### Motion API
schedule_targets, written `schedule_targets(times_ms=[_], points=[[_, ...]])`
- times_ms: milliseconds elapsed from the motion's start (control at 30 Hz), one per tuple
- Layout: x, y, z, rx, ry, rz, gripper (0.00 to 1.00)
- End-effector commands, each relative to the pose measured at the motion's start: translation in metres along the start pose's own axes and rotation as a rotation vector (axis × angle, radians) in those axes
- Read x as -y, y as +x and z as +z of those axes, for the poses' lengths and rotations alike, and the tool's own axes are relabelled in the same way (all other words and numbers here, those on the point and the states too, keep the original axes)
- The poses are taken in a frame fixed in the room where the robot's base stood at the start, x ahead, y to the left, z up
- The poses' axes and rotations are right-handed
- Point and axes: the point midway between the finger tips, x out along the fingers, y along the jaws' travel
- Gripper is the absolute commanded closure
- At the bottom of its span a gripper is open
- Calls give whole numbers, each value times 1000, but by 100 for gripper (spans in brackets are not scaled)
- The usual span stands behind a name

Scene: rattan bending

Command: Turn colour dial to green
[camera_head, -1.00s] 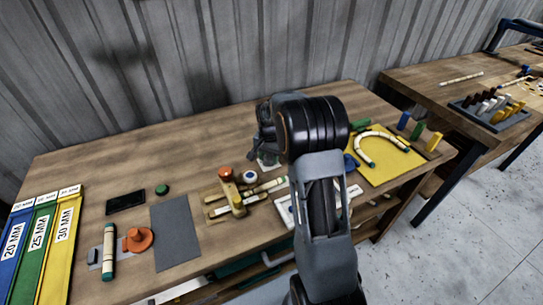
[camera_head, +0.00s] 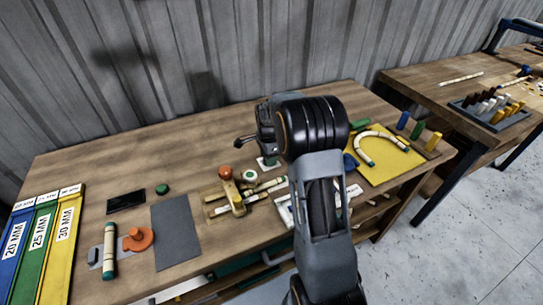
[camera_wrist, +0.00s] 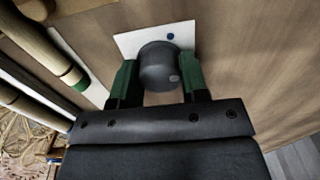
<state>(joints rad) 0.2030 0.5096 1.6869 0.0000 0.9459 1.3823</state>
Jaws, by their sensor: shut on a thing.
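The colour dial (camera_wrist: 158,62) is a dark grey round knob with one pale mark near its lower right edge. It stands on a white plate (camera_wrist: 128,42) with a blue dot at the back. My gripper (camera_wrist: 157,80) has a green-padded finger on each side of the knob and is shut on it. In the head view the plate's edge shows below my gripper (camera_head: 266,158), and the knob is hidden behind it. A small round disc (camera_head: 250,175) left of the plate looks green with a pale rim.
A yellow mat (camera_head: 385,172) with a bent rattan piece lies to the right. An orange part (camera_head: 139,239), a grey mat (camera_head: 176,235) and a black panel (camera_head: 126,202) lie left. The table's back is clear.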

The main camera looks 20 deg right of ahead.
Motion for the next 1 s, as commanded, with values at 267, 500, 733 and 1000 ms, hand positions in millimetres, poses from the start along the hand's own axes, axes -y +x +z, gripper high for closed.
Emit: schedule_targets(times_ms=[267, 500, 733, 1000], points=[[-1, 2, 0, 1, 160, 5, 83], [-1, 2, 0, 1, 232, 4, 83], [-1, 2, 0, 0, 252, 4, 83], [-1, 1, 0, 0, 252, 3, 83]])
